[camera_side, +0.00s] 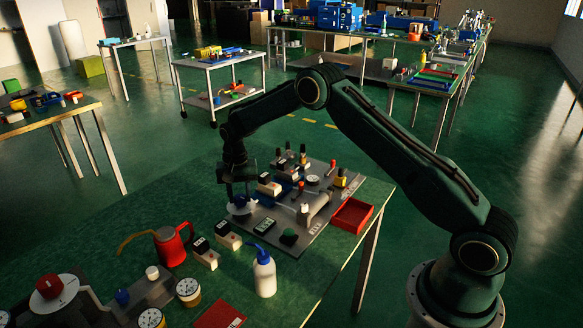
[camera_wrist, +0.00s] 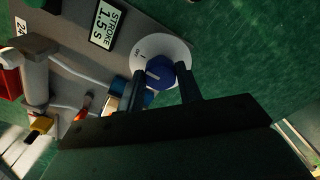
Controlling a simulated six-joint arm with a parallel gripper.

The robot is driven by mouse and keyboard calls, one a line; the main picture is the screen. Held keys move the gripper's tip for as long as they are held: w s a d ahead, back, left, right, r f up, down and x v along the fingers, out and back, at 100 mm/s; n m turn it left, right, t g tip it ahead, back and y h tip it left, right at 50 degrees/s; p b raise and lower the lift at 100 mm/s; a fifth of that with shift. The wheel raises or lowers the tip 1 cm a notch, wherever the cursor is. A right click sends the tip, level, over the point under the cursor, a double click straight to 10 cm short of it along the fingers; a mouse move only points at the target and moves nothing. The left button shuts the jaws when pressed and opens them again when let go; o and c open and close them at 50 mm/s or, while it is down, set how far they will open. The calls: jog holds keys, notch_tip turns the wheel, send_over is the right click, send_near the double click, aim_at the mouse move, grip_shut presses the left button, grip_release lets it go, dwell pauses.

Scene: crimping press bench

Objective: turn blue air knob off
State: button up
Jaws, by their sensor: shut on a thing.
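The blue air knob (camera_wrist: 159,72) sits on a round white dial plate (camera_wrist: 150,44) at the edge of the grey press panel. In the wrist view a pale pointer mark shows on the knob, and the dial carries small lettering. My gripper (camera_wrist: 160,82) is shut on the knob, with one dark finger on each side of it. In the side view my gripper (camera_side: 240,190) reaches down over the white dial plate (camera_side: 241,207) at the panel's left corner. The knob itself is mostly hidden there by the fingers.
A display reading "STROKE 1.5s" (camera_wrist: 107,29) is beside the dial. Clear tubing and several fittings lie close to one finger.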

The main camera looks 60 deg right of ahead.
aim_at(240, 197)
jog(key=shift+w+r, duration=0.1)
jog(key=o, duration=1)
notch_tip(240, 197, up, 14)
dwell(0.4)
